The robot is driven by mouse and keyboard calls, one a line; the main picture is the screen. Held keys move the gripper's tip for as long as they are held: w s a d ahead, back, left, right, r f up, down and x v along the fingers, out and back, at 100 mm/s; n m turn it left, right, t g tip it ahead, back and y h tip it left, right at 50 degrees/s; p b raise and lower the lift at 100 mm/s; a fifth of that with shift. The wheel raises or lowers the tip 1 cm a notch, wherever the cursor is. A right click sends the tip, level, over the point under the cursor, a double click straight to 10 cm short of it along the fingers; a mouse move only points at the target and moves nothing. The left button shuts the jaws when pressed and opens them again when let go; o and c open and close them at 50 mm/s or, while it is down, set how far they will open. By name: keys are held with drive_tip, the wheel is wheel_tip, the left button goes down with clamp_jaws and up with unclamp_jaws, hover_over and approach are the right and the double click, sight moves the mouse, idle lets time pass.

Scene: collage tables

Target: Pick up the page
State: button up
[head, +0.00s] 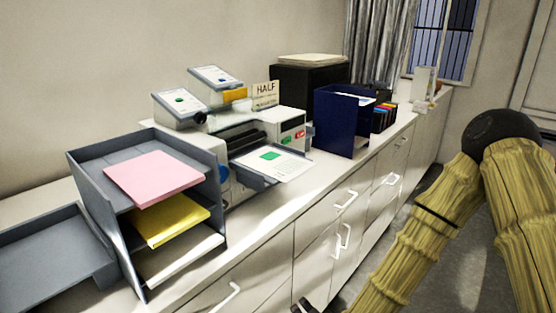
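A white page (284,166) with a green block and small print lies on the output tray of the printer (290,128), in the middle of the head view. Its front edge faces the drawers. My arm comes down from the right, its lower end cut off by the bottom edge. Dark parts that look like my gripper (305,307) just show at the bottom edge, below and apart from the page. Most of the gripper is out of frame, so its opening is not clear.
Left of the printer, a grey tiered tray (88,172) holds pink, yellow and white paper stacks. A flat grey tray (45,250) lies at far left. A blue file holder (335,122) stands right of the page. White handles (343,238) stick out from the cabinet front.

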drive_tip(key=w+a+r+m+t+h+p, duration=0.1)
drive_tip(key=w+r+m+t, duration=0.35)
drive_tip(key=r, duration=1.05)
drive_tip(key=w+a+r+m+t+h, duration=0.1)
drive_tip(key=w+r+m+t, duration=0.4)
drive_tip(key=r, duration=0.9)
drive_tip(key=w+g+p, duration=0.2)
drive_tip(key=w+p, duration=0.4)
drive_tip(key=w, duration=0.5)
drive_tip(key=shift+w+a+r+n, duration=0.15)
drive_tip(key=shift+w+r+n, duration=0.2)
drive_tip(key=shift+w+n, duration=0.1)
clamp_jaws()
